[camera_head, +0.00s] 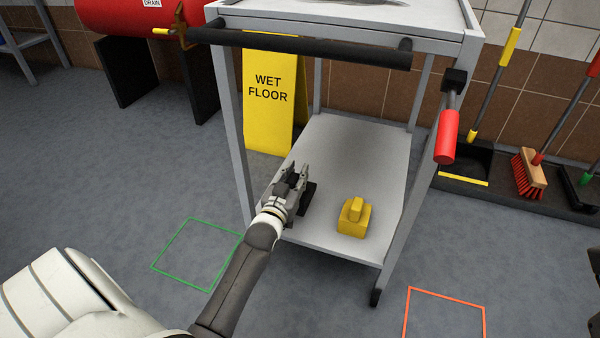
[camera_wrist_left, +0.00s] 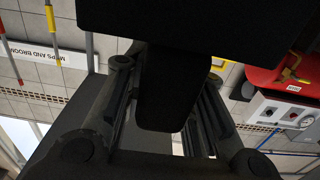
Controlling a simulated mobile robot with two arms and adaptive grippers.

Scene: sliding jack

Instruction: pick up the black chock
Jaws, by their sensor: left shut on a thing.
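The black chock (camera_head: 306,198) is on or just above the left side of the cart's lower shelf in the head view, partly hidden by my gripper. My left gripper (camera_head: 294,178) is shut on it. In the left wrist view the black chock (camera_wrist_left: 165,85) fills the space between the finger pads, large and dark. I cannot tell whether it touches the shelf. A dark shape is cut off at the right edge of the head view; I cannot make out whether it is my right gripper.
A yellow chock (camera_head: 353,220) sits on the lower shelf (camera_head: 350,150), right of my gripper. Cart posts and the black handle (camera_head: 300,46) frame the shelf. A wet floor sign (camera_head: 268,95) stands behind. Green (camera_head: 197,254) and orange (camera_head: 445,291) outlines mark the floor.

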